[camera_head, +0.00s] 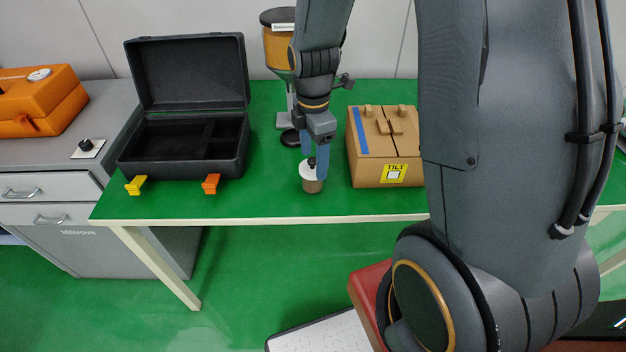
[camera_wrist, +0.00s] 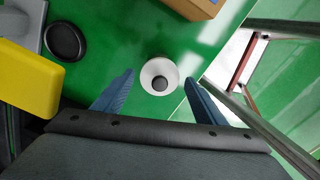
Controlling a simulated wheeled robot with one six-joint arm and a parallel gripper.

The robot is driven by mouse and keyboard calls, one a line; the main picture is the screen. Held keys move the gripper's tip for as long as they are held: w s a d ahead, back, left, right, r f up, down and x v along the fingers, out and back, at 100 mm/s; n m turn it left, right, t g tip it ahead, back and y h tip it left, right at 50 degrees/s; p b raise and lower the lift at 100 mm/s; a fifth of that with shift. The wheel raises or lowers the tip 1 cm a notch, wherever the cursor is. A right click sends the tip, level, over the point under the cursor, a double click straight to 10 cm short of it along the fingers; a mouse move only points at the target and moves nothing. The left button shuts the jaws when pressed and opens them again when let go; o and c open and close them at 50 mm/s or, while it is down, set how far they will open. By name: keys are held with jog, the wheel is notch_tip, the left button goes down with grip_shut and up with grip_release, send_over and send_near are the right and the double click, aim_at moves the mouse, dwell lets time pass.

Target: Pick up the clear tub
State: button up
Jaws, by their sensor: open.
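A small tub (camera_head: 312,185) with a white lid, a dark knob and a brownish see-through body stands upright near the front edge of the green table. In the wrist view the tub (camera_wrist: 148,76) shows from above as a white ring around a dark centre. My gripper (camera_head: 316,160) points down at the tub, its blue fingers apart and empty. In the wrist view the fingertips of my gripper (camera_wrist: 159,78) lie on either side of the lid. I cannot tell whether the fingers touch it or how far down its sides they reach.
A brown box with a "TILT" label (camera_head: 384,173) stands close right of the tub. An open black case (camera_head: 185,160) with orange and yellow latches lies to the left.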

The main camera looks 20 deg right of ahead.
aim_at(312, 171)
jog(key=shift+a+f+p, duration=0.15)
jog(key=shift+f+p, duration=0.75)
jog(key=shift+f, duration=1.7)
jog(key=c, duration=1.1)
